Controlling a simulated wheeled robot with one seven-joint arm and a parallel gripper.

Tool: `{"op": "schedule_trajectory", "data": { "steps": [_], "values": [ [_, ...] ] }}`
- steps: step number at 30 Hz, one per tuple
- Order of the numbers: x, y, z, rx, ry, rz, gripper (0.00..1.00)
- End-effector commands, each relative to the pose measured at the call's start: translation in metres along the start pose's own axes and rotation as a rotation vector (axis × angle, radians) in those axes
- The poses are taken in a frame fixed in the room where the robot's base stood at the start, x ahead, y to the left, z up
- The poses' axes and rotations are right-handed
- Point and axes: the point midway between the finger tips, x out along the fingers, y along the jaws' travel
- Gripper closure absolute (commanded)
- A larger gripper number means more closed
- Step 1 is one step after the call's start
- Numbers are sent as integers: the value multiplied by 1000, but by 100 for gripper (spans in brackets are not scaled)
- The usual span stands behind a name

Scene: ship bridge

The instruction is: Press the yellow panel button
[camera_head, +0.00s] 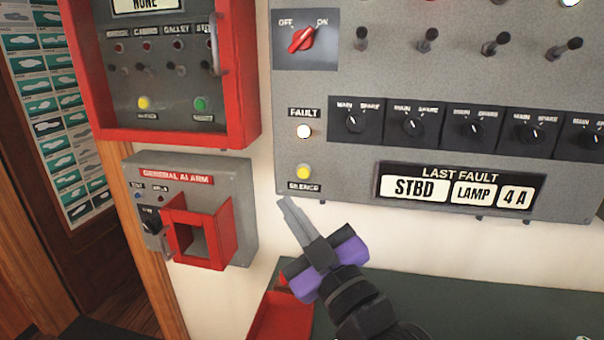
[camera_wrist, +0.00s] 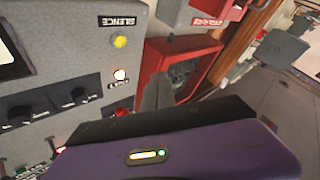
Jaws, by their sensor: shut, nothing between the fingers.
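A yellow button (camera_head: 303,172) sits on the grey fault panel (camera_head: 345,178), just above its SILENCE label and below the lit FAULT lamp (camera_head: 304,132). In the wrist view the yellow button (camera_wrist: 120,41) shows upper left of the fingers, beside the upside-down SILENCE label. My gripper (camera_head: 283,202) is shut and empty. Its fingertips are just below and left of the button in the head view, apart from it in the picture; the exact depth gap is unclear. A second yellow button (camera_head: 144,103) is inside the red-framed panel (camera_head: 250,95) at left.
The GENERAL ALARM box (camera_head: 240,190) with a red guard (camera_head: 218,257) is left of my gripper. Switches and knobs (camera_head: 414,126) fill the fault panel at right. A dark green surface (camera_head: 480,290) and a red tray (camera_head: 275,318) lie below.

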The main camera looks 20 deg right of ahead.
Motion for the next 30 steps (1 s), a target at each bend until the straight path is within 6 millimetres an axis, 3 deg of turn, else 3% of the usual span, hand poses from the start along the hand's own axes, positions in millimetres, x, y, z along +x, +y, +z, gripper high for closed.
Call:
{"op": "schedule_trajectory", "data": {
  "steps": [21,30],
  "values": [
    [53,39,41,0,0,3,100],
    [61,45,45,0,0,1,100]
  ]
}}
